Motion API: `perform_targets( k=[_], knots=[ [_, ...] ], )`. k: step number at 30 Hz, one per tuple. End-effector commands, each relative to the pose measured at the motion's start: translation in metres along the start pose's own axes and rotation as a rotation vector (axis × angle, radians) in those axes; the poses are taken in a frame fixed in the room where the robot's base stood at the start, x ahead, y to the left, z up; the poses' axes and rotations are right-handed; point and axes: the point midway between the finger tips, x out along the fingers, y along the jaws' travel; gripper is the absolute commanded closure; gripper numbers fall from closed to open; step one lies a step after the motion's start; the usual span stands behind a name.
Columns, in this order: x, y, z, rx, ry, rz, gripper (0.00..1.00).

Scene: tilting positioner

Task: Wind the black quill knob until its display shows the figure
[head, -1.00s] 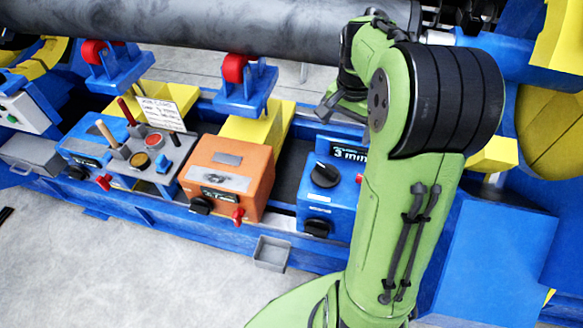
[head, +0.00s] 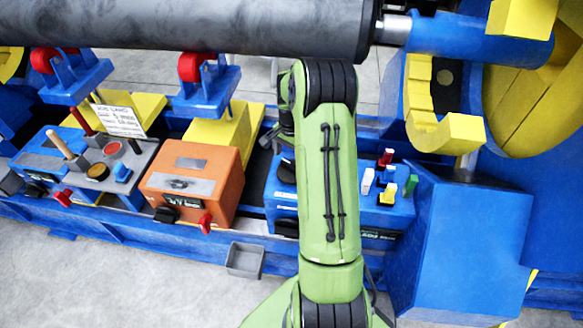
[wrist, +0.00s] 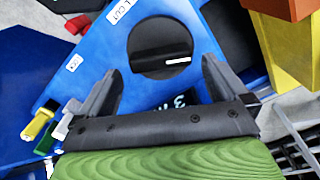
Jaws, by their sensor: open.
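The black quill knob (wrist: 160,47) is a round dial with a raised grip bar and a white mark pointing right in the wrist view. It sits on the blue box (wrist: 88,50). In the head view my arm covers most of the knob (head: 286,170). My gripper (wrist: 161,68) is open, its two fingers on either side of the knob's near edge, with a gap to it; contact is not visible. The display (wrist: 180,100) is partly hidden behind my gripper; a "3" and part of an "m" show.
Several coloured pegs (head: 388,178) stand on the blue box's right side. An orange box (head: 190,180) stands to its left, then a grey panel (head: 110,165) with levers. A dark pipe (head: 180,25) runs above. A small grey tray (head: 245,260) sits in front.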

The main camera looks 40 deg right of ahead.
Motion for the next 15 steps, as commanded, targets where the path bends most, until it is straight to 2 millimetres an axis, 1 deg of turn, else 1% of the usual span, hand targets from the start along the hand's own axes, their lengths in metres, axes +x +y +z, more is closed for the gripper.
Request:
perform_targets(
  k=[1, 3, 6, 9, 15],
  knots=[
    [0.014, 0.001, 0.001, 0.0, -0.003, 0.002, 0.0],
    [0.025, 0.0, 0.0, 0.0, -0.001, 0.001, 0.0],
    [0.035, 0.0, 0.0, 0.0, 0.0, 0.0, 0.0],
    [0.038, 0.0, 0.0, -0.001, 0.0, 0.0, 0.0],
    [0.037, 0.0, 0.0, -0.001, 0.001, 0.0, 0.0]
  ],
)
